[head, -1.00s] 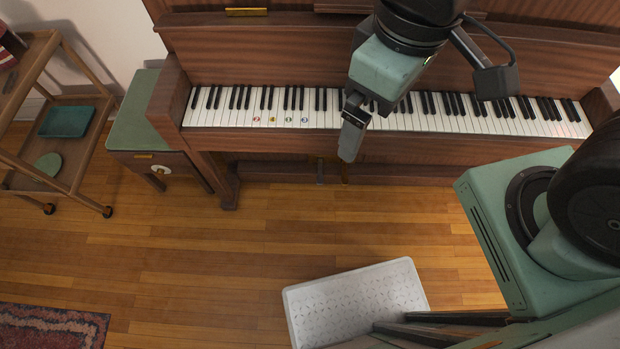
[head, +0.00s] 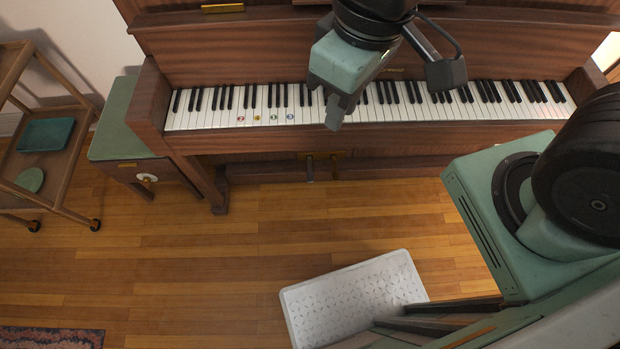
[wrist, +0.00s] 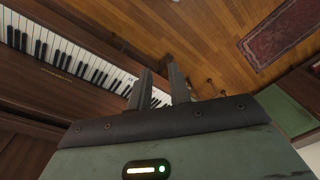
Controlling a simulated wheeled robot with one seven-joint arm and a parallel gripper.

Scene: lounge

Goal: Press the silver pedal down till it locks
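Two small pedals show low on the piano's front, under the keyboard, in the head view. The left one looks grey, which fits the silver pedal (head: 310,168); the right one is a gold pedal (head: 334,166). They are too small to tell whether either is pressed. My gripper (head: 332,124) hangs in front of the keyboard, above and to the right of the silver pedal in the picture, well apart from it. In the wrist view my gripper (wrist: 160,72) shows two fingers with an empty gap between them.
The brown piano (head: 470,136) has a white and black keyboard. A green-topped stool (head: 115,125) stands at its left, beside a wooden trolley (head: 60,185). A white patterned box-like thing (head: 350,300) is on the floor near my base. Wooden floor before the pedals is clear.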

